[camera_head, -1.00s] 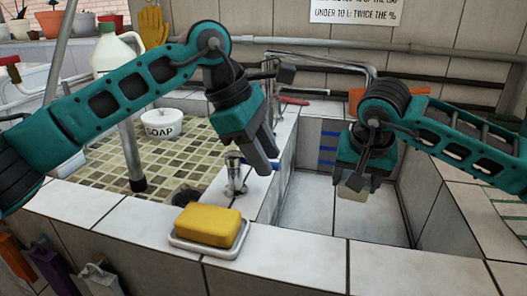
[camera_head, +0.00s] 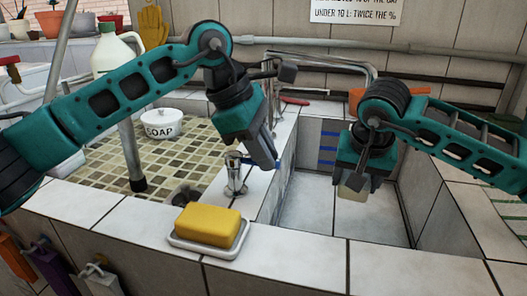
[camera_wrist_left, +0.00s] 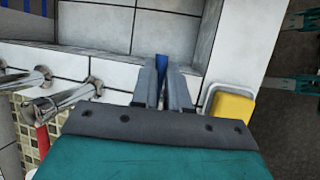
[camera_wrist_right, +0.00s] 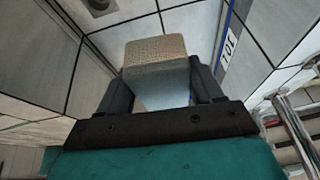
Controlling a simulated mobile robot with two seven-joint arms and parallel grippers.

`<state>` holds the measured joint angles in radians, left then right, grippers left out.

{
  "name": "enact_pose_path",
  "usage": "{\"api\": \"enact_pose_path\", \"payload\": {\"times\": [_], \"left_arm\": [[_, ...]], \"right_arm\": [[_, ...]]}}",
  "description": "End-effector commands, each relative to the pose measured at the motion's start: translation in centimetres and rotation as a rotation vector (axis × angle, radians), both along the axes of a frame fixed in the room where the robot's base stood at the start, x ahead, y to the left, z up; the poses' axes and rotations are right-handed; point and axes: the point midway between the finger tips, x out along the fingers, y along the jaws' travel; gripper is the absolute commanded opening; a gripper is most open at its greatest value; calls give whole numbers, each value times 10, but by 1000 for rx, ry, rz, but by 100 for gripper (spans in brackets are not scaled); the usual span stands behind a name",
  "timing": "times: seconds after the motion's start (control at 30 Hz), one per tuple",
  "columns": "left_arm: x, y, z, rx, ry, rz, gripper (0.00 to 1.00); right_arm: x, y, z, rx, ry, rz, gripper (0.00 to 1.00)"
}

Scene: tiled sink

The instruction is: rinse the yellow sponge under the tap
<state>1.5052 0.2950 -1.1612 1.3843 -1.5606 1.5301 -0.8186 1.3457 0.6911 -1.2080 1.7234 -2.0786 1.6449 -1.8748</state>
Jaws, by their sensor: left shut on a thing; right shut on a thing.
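A yellow sponge-like block (camera_head: 208,224) lies on a white dish (camera_head: 184,245) on the front rim; it also shows in the left wrist view (camera_wrist_left: 233,108). My left gripper (camera_head: 264,160) is behind and right of it, shut on the blue tap handle (camera_wrist_left: 162,62) by the chrome tap fitting (camera_head: 235,175). My right gripper (camera_head: 355,178) is over the basin (camera_head: 325,205), shut on a beige block (camera_head: 352,190) with a porous tan face (camera_wrist_right: 155,48). The chrome spout (camera_head: 325,58) reaches over toward the right gripper; its outlet is partly hidden. I see no water.
A white soap bowl (camera_head: 161,124) and a white jug (camera_head: 115,50) stand at the left on a tiled drainer (camera_head: 110,145). An orange item (camera_head: 358,94) lies behind the right arm. The front rim right of the dish is clear.

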Motion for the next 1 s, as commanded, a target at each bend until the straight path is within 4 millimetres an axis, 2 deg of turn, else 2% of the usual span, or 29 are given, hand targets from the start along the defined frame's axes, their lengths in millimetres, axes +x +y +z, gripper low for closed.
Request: {"api": "enact_pose_path", "payload": {"times": [0.27, 0.3, 0.53, 0.83, 1.0], "left_arm": [[2, 0, 1, 0, -3, 22, 0], [2, 0, 1, 0, -3, 22, 18], [1, 0, 0, 1, -2, 21, 40], [1, 1, 4, 0, -2, 20, 40], [0, 11, 26, 0, -5, 21, 40]], "right_arm": [[0, 0, 0, 0, 0, 0, 41], [0, 0, 0, 0, 0, 0, 41], [0, 0, 0, 0, 0, 0, 41], [0, 0, 0, 0, 0, 0, 41], [0, 0, 0, 0, 0, 0, 41]]}}
